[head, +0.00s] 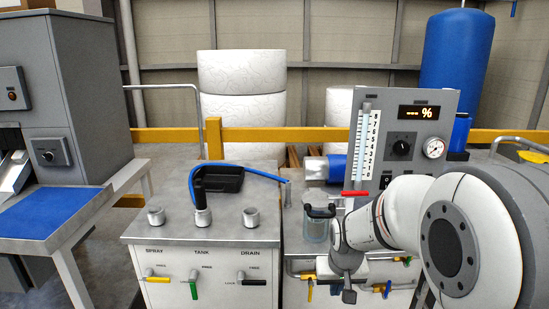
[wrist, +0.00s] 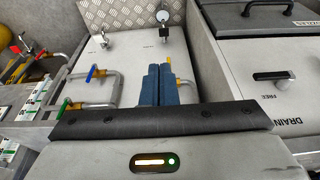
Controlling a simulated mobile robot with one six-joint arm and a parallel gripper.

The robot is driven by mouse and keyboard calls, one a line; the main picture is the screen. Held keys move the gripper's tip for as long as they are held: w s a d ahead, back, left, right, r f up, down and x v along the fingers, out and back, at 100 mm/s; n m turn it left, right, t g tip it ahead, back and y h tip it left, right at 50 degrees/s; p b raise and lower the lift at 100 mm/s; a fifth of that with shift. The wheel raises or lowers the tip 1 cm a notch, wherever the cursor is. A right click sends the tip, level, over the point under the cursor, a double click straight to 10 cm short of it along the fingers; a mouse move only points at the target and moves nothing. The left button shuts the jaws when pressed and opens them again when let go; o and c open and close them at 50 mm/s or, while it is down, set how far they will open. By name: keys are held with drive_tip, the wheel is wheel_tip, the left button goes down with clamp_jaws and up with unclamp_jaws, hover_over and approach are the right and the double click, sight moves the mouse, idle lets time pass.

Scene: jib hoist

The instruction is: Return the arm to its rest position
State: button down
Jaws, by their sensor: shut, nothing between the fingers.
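My white and grey arm reaches in from the right of the head view, bent, with its wrist low in front of the grey control panel (head: 420,115). My gripper (wrist: 161,72) shows in the wrist view as two blue fingers side by side, shut with nothing between them. In the head view the hand end hangs by the bench, mostly hidden by my own arm; the fingertips are not clear there.
A cabinet (head: 205,230) labelled SPRAY, TANK and DRAIN stands left of my arm, with a black handle and blue hose (head: 240,168) on top. A clear jar (head: 317,225) with a dark lid stands close to my wrist. A blue-topped table (head: 45,212) is at left.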

drive_tip(key=s+r+p, duration=1)
drive_tip(key=s+r, duration=0.8)
drive_tip(key=r, duration=0.1)
drive_tip(key=shift+s, duration=0.25)
drive_tip(key=shift+d+r, duration=0.1)
